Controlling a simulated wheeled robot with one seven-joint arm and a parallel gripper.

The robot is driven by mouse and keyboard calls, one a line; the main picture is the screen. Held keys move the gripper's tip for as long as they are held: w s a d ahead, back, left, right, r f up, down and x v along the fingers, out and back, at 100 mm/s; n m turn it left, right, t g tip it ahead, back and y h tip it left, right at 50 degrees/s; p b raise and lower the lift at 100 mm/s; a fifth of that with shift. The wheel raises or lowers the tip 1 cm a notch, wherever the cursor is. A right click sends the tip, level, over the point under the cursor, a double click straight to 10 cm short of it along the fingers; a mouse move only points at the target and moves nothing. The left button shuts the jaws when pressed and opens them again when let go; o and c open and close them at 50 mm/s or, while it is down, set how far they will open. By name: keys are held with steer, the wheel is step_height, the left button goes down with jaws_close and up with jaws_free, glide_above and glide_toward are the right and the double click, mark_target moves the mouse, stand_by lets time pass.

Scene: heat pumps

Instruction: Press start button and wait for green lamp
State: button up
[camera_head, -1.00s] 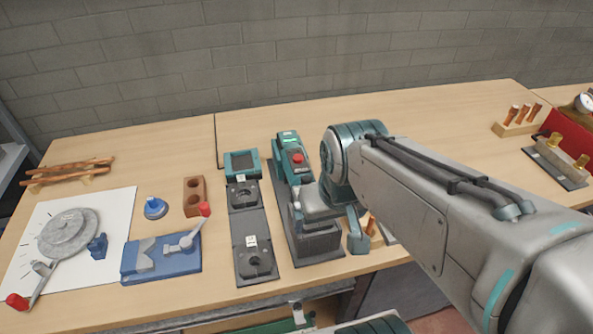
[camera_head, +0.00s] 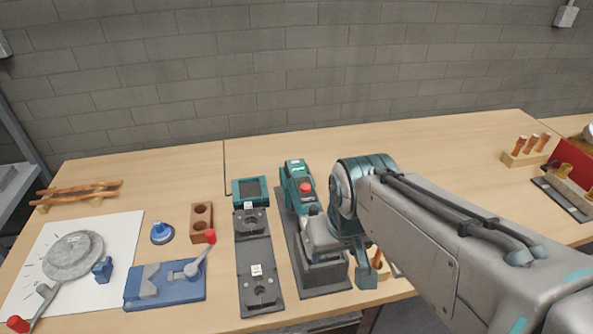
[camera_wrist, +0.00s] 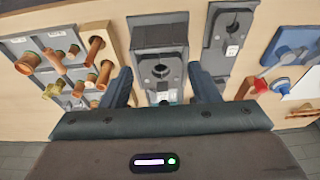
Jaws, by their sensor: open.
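A teal and dark grey machine (camera_head: 299,178) stands on the table, with a red round button (camera_head: 306,187) on its top. Its grey lower block (camera_head: 325,272) is partly hidden by my arm. My gripper (camera_wrist: 162,88) is open and empty, fingers pointing down above this machine. In the wrist view the grey block with a round hole (camera_wrist: 160,66) lies between the fingers, with no contact visible. A small teal strip near the fingers is too small to make out. I cannot make out a separate start button or a lit green lamp on the machine.
Left of the machine is a teal unit with a dark screen (camera_head: 250,191) and grey plates. A blue vise (camera_head: 165,285), a brown two-hole block (camera_head: 201,222) and a grey disc (camera_head: 73,255) lie further left.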

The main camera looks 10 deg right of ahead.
jaws_close()
stand_by(1.4)
